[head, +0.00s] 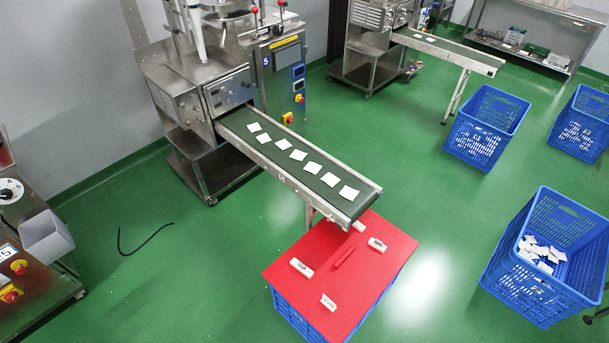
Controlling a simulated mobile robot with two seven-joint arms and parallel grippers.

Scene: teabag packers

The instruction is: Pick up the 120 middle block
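Three small white blocks sit on the red top (388,264) of a blue crate below the conveyor's end. One block (301,267) is at the left and lies flat. Another block (328,301) is near the front edge and shows dark print on its face. The third block (377,244) is at the back right. Their print is too small to read, so I cannot tell which is the 120 block. Neither of my grippers is in view.
A red raised bar (344,257) lies among the blocks. A conveyor (290,184) with white teabags overhangs the crate's back edge. A blue crate (566,221) with white packets stands right. Green floor (432,215) is clear between them. A dark cable (147,239) lies left.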

